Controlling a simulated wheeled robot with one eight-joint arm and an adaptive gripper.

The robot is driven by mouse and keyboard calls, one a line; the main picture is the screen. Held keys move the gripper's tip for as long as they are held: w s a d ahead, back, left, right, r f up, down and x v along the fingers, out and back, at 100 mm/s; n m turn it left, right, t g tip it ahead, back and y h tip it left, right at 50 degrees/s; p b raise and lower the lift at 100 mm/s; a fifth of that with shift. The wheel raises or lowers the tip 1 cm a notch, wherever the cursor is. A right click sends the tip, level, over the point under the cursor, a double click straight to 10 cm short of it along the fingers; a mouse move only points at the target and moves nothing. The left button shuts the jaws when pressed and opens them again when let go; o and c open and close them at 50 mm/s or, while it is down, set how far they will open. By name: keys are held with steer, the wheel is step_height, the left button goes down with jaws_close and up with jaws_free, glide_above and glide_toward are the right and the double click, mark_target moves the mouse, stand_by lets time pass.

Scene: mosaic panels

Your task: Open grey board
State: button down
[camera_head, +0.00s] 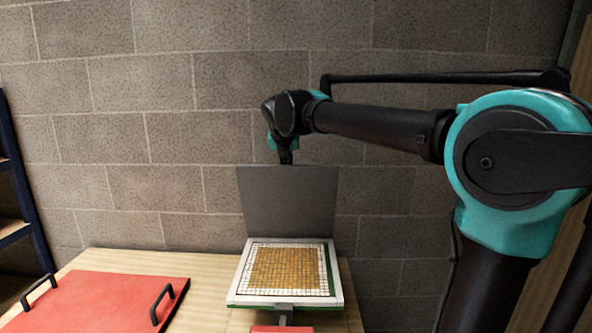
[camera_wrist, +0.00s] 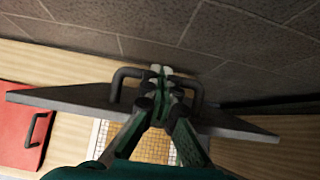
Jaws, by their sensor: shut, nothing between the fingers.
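The grey board (camera_head: 288,201) stands raised, close to upright, at the back edge of a white-framed tray (camera_head: 237,299). The tray holds a tan and white mosaic panel (camera_head: 284,268), which is uncovered. In the wrist view the grey board (camera_wrist: 75,97) is seen nearly edge-on, with a black handle (camera_wrist: 121,83) on its wall side. My gripper (camera_wrist: 160,72) is shut and empty, across the board's top edge and between the handle's two bends. I cannot tell whether it touches the handle. In the head view its fingertips are hidden behind the board.
A red board (camera_head: 100,297) with two black handles lies on the wooden table (camera_head: 110,261) at the left. A block wall (camera_head: 180,130) stands close behind the grey board. A blue shelf frame (camera_head: 27,190) is at the far left.

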steer(key=w, duration=0.6)
steer(key=shift+r, duration=0.2)
